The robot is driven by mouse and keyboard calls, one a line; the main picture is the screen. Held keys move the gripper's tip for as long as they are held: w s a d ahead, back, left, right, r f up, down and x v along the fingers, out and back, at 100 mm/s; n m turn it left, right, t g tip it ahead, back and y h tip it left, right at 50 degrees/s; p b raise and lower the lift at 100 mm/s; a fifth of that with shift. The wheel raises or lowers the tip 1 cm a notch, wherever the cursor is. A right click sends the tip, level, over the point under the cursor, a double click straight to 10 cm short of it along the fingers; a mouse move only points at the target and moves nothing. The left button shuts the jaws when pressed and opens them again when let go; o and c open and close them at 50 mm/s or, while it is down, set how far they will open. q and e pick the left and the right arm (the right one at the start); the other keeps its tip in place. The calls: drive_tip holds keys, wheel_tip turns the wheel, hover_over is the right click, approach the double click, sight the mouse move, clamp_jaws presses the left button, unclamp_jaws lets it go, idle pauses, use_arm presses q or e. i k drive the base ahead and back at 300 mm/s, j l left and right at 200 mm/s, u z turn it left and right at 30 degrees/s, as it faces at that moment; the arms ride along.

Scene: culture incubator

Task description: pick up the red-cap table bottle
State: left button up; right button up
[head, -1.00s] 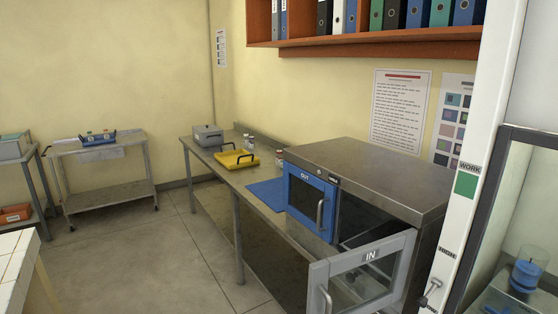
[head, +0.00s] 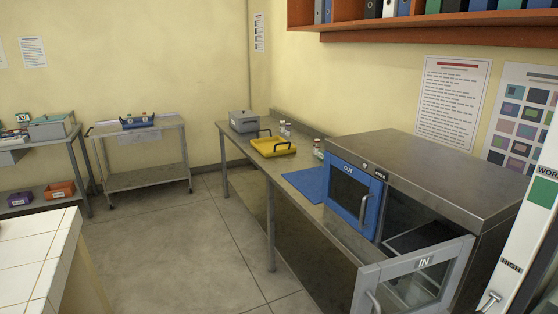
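Small white bottles stand on the steel table (head: 262,183) along the wall. A pair of bottles (head: 285,130) stands behind the yellow tray. Another bottle (head: 318,149) stands beside the incubator's far end, partly hidden by it. The bottles are too small for me to tell surely which has the red cap. Neither of my grippers is in the head view.
The incubator has a blue OUT door (head: 354,195), shut, and a grey IN door (head: 420,275) swung open over the aisle. A yellow tray (head: 273,147), a grey box (head: 243,121) and a blue mat (head: 309,184) lie on the table. The floor (head: 195,240) is clear.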

sight(316, 145)
drive_tip(key=i+j+u, duration=0.35)
drive_tip(key=i, duration=0.6)
drive_tip(key=i+u, duration=0.35)
drive_tip(key=i, duration=0.55)
drive_tip(key=i+z, duration=0.3)
drive_tip(key=i, duration=0.2)
drive_tip(key=i+j+z, duration=0.3)
drive_tip(key=i, duration=0.2)
drive_tip(key=i+j+z, duration=0.3)
drive_tip(key=i, duration=0.15)
drive_tip(key=i+j+z, duration=0.3)
drive_tip(key=i+j, duration=0.05)
drive_tip(key=i, duration=0.1)
